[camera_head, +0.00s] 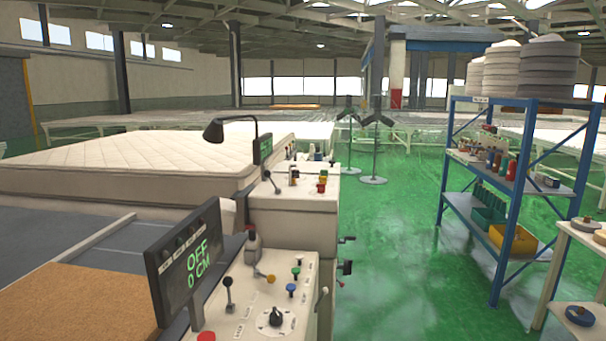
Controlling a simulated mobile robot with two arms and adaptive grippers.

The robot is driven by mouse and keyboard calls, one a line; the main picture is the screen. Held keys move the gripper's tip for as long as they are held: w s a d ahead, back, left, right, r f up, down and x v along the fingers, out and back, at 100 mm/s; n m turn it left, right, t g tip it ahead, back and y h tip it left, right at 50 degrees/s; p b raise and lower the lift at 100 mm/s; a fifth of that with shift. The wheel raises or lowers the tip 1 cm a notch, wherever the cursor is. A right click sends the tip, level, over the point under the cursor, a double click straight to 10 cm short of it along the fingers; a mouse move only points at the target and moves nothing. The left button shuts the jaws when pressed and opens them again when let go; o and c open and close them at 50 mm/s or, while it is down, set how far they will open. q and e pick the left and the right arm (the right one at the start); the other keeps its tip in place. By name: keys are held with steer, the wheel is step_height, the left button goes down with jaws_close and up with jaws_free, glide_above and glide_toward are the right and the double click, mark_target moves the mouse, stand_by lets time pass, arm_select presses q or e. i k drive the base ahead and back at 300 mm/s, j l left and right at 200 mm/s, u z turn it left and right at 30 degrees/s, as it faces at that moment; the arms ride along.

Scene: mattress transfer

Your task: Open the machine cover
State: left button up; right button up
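A cream machine console (262,284) stands in the lower middle. Its top carries a black knob (276,317), a black lever (229,293) and several coloured buttons. A dark display (187,262) beside it reads OFF and 0 CM in green. A second cream console (304,193) stands behind it with its own buttons and a black lever. I cannot tell which part is the machine cover. Neither of my grippers is in view.
A white mattress (140,160) lies on the machine at the left. A tan board (85,305) lies at lower left. A blue shelf rack (500,215) with containers stands at the right, beside a white table (578,252). Green floor (385,260) is clear between console and rack.

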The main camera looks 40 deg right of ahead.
mark_target(333, 168)
steer(key=z, duration=1.15)
steer(key=i+l, duration=1)
steer(key=i, duration=0.2)
steer(key=k+l+z, duration=0.05)
